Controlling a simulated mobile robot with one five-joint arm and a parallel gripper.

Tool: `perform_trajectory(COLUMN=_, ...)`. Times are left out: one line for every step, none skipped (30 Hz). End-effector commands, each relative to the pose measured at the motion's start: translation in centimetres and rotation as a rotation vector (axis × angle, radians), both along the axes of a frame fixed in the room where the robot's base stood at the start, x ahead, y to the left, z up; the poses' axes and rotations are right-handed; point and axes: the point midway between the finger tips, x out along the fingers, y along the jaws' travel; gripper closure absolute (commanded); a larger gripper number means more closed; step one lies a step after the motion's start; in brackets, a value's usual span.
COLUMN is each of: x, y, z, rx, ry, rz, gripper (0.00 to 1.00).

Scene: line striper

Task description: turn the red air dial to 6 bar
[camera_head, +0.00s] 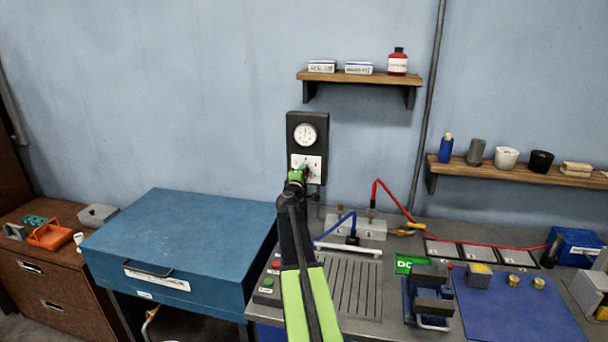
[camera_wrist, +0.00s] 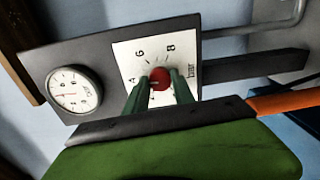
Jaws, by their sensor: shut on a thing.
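I cannot make out a pointer mark on the dial. A round white pressure gauge (camera_wrist: 75,91) is on the same dark panel (camera_wrist: 42,62); its reading is too small to be sure of. In the head view my gripper (camera_head: 299,172) covers the dial on the wall panel (camera_head: 293,138).
Below is a grey workbench (camera_head: 385,255) with red and blue hoses, a blue mat (camera_head: 520,305) and a clamp block. A blue chest (camera_head: 175,245) stands at left.

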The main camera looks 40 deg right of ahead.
Motion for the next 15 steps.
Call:
perform_trajectory(x=0.04, y=0.17, z=-0.09, rx=0.025, ry=-0.038, rz=0.002, gripper=1.0)
perform_trajectory(x=0.04, y=0.17, z=-0.09, rx=0.041, ry=-0.063, rz=0.003, gripper=1.0)
perform_trajectory(x=0.04, y=0.17, z=-0.09, rx=0.061, ry=-0.094, rz=0.002, gripper=1.0)
perform_trajectory(x=0.03, y=0.18, z=-0.09, rx=0.076, ry=-0.119, rz=0.003, gripper=1.0)
perform_trajectory(x=0.04, y=0.18, z=-0.09, rx=0.09, ry=-0.144, rz=0.003, gripper=1.0)
perform_trajectory(x=0.04, y=0.18, z=-0.1, rx=0.11, ry=-0.176, rz=0.003, gripper=1.0)
perform_trajectory(x=0.03, y=0.18, z=-0.1, rx=0.126, ry=-0.2, rz=0.003, gripper=1.0)
perform_trajectory(x=0.03, y=0.18, z=-0.1, rx=0.14, ry=-0.224, rz=0.003, gripper=1.0)
perform_trajectory(x=0.03, y=0.18, z=-0.11, rx=0.161, ry=-0.256, rz=0.003, gripper=1.0)
perform_trajectory(x=0.03, y=0.19, z=-0.11, rx=0.175, ry=-0.28, rz=0.003, gripper=1.0)
perform_trajectory(x=0.03, y=0.18, z=-0.11, rx=0.191, ry=-0.304, rz=0.002, gripper=1.0)
perform_trajectory(x=0.02, y=0.18, z=-0.11, rx=0.211, ry=-0.337, rz=0.002, gripper=1.0)
perform_trajectory(x=0.02, y=0.18, z=-0.12, rx=0.226, ry=-0.36, rz=0.002, gripper=1.0)
perform_trajectory(x=0.01, y=0.18, z=-0.12, rx=0.241, ry=-0.384, rz=0.002, gripper=1.0)
perform_trajectory(x=0.02, y=0.18, z=-0.12, rx=0.26, ry=-0.415, rz=0.002, gripper=1.0)
